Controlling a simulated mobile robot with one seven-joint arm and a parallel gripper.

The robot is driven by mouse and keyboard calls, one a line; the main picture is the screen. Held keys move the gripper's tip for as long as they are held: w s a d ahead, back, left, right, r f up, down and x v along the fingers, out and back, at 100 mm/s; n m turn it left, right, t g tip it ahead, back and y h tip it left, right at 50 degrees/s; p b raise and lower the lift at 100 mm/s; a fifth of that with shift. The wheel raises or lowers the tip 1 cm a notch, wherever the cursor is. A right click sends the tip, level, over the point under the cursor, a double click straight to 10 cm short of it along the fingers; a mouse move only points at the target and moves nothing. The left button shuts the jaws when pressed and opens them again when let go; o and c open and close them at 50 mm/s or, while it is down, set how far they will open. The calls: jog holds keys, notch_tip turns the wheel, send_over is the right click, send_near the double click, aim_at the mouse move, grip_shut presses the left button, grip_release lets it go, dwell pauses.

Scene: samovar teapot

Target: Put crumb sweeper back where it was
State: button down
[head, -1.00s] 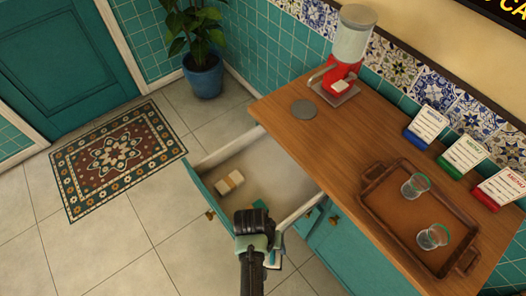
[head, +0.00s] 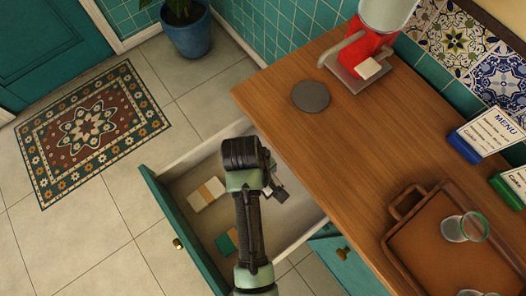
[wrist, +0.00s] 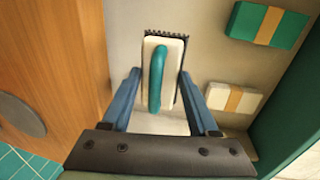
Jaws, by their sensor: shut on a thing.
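The crumb sweeper (wrist: 165,72) is a pale block with a teal handle and a dark bristle edge. In the wrist view it sits between the two blue fingers of my gripper (wrist: 160,80), which is shut on it. The open drawer (head: 164,218) has a teal front and pale inside. In the head view my gripper (head: 277,188) is over the right part of the drawer, and my arm hides most of the sweeper. I cannot tell whether the sweeper touches the drawer floor.
A cream packet (head: 206,194) and a teal packet (head: 226,243) lie in the drawer. The wooden countertop (head: 330,140) overhangs beside it, with a grey disc (head: 311,96), a red dispenser (head: 366,50) and a brown tray (head: 405,255) holding glasses.

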jog(key=f, duration=0.4)
jog(key=shift+s+f+b, duration=0.2)
jog(key=shift+f+b, duration=0.45)
jog(key=shift+f, duration=1.8)
jog(key=shift+f, duration=0.15)
jog(key=shift+c, duration=0.8)
grip_release()
